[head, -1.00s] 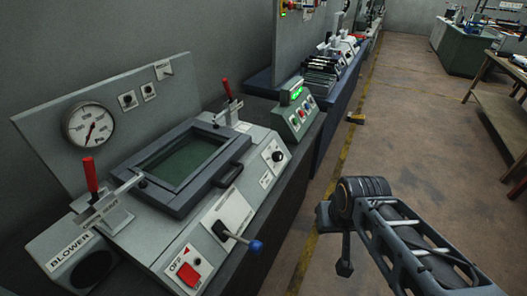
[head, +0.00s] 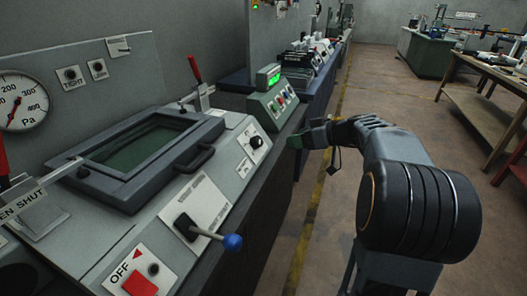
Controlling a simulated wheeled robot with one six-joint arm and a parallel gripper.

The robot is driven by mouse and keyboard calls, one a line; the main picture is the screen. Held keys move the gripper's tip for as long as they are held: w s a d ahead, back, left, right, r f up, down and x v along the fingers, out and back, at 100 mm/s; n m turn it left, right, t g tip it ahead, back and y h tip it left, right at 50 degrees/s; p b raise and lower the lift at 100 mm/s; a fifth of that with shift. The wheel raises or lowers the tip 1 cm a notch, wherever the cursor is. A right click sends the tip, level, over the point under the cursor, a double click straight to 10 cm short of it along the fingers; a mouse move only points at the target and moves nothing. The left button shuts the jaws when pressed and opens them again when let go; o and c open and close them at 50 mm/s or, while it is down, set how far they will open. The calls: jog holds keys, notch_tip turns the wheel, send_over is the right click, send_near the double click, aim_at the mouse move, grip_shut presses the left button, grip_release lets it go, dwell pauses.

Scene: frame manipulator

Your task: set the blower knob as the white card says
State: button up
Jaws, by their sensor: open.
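The black knob (head: 255,142) sits on a white dial plate at the right end of the grey frame machine's sloping panel. Its exact setting is too small to read. A small pale card (head: 118,46) is on the upright back panel; its marking is unreadable, and I cannot tell if it is the white card of the task. My gripper (head: 308,137) is at the far end of my arm, to the right of the knob and apart from it, near the green box. It is small and partly hidden by my arm. It is open and holds nothing that I see.
A lever with a blue ball (head: 232,242) juts out over the machine's front edge. The lidded frame (head: 150,150) with its handle lies left of the knob. A red-handled clamp (head: 196,75) stands behind. A green button box (head: 275,100) stands beyond.

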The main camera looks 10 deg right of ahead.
aim_at(260, 142)
jog(key=shift+t, duration=0.3)
jog(key=x, duration=1.3)
jog(key=shift+w+f, duration=0.15)
jog(key=shift+w, duration=0.2)
jog(key=c, duration=0.9)
